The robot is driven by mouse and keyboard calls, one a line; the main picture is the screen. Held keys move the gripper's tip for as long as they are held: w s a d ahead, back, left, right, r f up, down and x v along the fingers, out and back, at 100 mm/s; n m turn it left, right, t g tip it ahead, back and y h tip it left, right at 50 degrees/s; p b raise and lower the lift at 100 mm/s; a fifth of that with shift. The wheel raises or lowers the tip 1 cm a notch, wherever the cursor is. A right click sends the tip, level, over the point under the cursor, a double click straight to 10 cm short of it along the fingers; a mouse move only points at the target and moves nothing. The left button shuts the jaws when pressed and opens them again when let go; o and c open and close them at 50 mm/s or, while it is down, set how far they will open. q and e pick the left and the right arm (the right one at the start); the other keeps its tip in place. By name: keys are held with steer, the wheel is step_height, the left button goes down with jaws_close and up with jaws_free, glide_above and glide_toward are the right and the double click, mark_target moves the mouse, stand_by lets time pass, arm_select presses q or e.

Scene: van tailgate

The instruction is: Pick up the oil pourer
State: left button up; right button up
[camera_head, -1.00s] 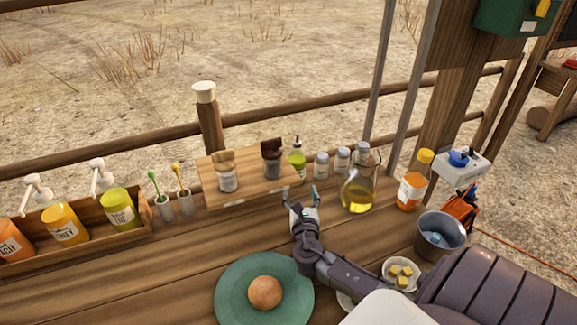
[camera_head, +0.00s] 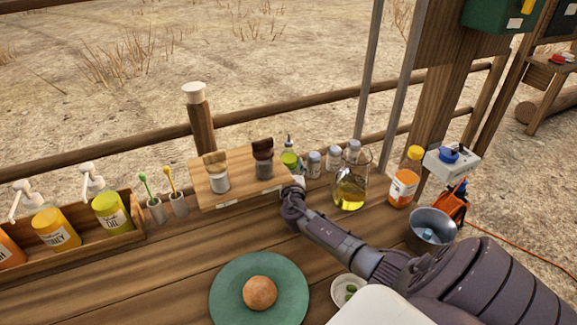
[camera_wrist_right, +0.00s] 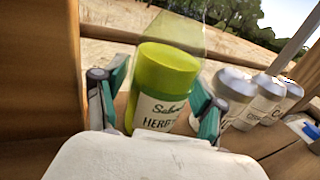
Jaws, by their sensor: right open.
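A small green bottle with a dark pointed spout (camera_head: 289,158), which looks like the oil pourer, stands upright at the back of the wooden counter. In the right wrist view the bottle (camera_wrist_right: 165,90) has a lime-green upper part and a pale label reading "HERB". My right gripper (camera_wrist_right: 160,108) is open, one teal-padded finger on each side of the bottle. I cannot tell whether the fingers touch it. In the head view the right gripper (camera_head: 296,181) is just in front of the bottle, its fingertips mostly hidden. My left gripper is not in view.
Several grey-capped jars (camera_head: 333,157) and a glass jug of yellow oil (camera_head: 350,192) stand to the right. A green plate (camera_head: 230,300) holds a bun. The counter's left middle is clear.

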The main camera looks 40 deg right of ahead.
steer(key=shift+r, duration=0.1)
steer(key=shift+c, duration=0.4)
steer(key=c, duration=1.1)
steer(key=shift+r, duration=0.1)
